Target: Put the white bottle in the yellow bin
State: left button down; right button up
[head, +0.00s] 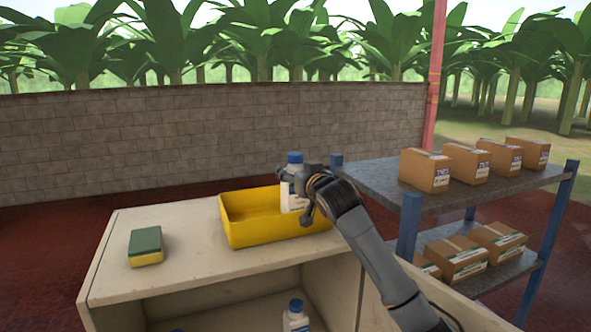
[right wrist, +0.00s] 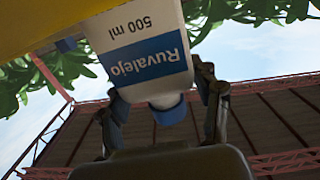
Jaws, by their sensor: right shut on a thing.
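The white bottle (head: 291,200) has a blue cap and a blue label band. It is upright at the right part of the yellow bin (head: 262,232), against the bin's inside in the head view. I cannot tell whether its base touches the bin floor. My right gripper (head: 301,184) is shut on it near its top. The right wrist view shows the bottle (right wrist: 140,50) between the two fingers of the gripper (right wrist: 163,100), with the bin's yellow side (right wrist: 40,25) beside it. A second white bottle (head: 296,319) with a blue cap stands in the cabinet's lower compartment. My left gripper is not in view.
The bin stands on a pale cabinet top (head: 190,270). A green and yellow sponge (head: 146,246) lies left of the bin, with clear surface between. A shelf rack (head: 375,180) with several cardboard boxes (head: 425,170) stands at the right. A block wall (head: 150,145) is behind.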

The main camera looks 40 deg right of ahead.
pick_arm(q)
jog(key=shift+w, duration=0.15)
pick_arm(e)
jog(key=o, duration=1.8)
jog(key=shift+f, duration=0.1)
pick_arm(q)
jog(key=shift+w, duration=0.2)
pick_arm(e)
jog(key=shift+s, duration=0.1)
jog(key=shift+s+a, duration=0.15)
jog(key=shift+s, duration=0.25)
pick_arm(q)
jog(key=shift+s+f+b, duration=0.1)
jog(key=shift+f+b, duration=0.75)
pick_arm(e)
jog(key=v, duration=1.1)
